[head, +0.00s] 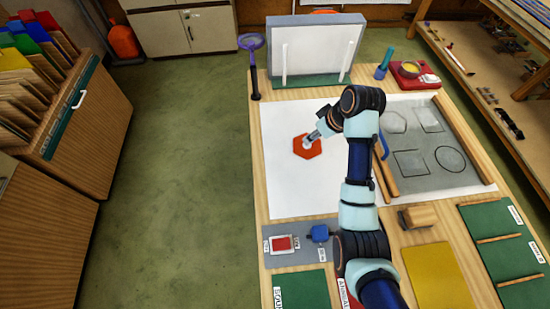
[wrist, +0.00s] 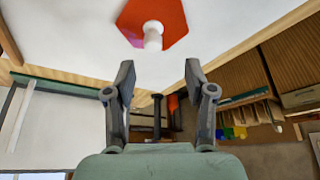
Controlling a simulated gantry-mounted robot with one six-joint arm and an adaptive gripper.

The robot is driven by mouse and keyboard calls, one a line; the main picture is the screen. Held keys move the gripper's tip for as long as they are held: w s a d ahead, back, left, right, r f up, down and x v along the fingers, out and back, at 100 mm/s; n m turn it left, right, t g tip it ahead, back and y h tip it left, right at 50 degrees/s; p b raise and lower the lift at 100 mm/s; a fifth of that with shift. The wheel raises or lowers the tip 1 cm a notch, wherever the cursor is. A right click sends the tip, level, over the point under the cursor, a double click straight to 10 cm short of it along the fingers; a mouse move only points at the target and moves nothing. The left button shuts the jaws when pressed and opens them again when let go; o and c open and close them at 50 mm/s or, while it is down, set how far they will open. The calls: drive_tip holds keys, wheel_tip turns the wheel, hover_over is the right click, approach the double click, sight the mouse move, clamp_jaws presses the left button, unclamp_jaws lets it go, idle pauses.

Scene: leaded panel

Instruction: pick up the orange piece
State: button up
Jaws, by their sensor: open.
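The orange piece (head: 301,153) is a flat hexagon lying on the white sheet (head: 285,185) in the head view. In the wrist view the orange piece (wrist: 172,13) sits at the top edge, partly cut off, with a white knob (wrist: 152,37) standing up from it. My gripper (head: 311,138) is over the piece in the head view and hides part of it. In the wrist view my gripper (wrist: 159,75) has its two fingers apart with nothing between them. The knob appears just beyond the fingertips, slightly left of centre. I cannot tell any contact.
A grey board (head: 430,160) with drawn outlines lies right of the sheet, with wooden bars along it. A light panel (head: 316,50) stands at the back. A grey mat (head: 300,253) with a red square and a blue item lies in front. The sheet's left part is clear.

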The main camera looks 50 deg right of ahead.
drive_tip(key=shift+s+d+f, duration=0.15)
drive_tip(key=shift+d+f, duration=0.05)
drive_tip(key=shift+f, duration=0.05)
drive_tip(key=shift+w+d+f, duration=0.15)
drive_tip(key=shift+w+f, duration=0.05)
drive_tip(key=shift+f, duration=0.4)
drive_tip(key=b+x, duration=0.2)
drive_tip(key=x, duration=0.4)
drive_tip(key=shift+w+d+r, duration=0.1)
drive_tip(key=shift+w+d, duration=0.05)
drive_tip(key=shift+c, duration=0.4)
clamp_jaws()
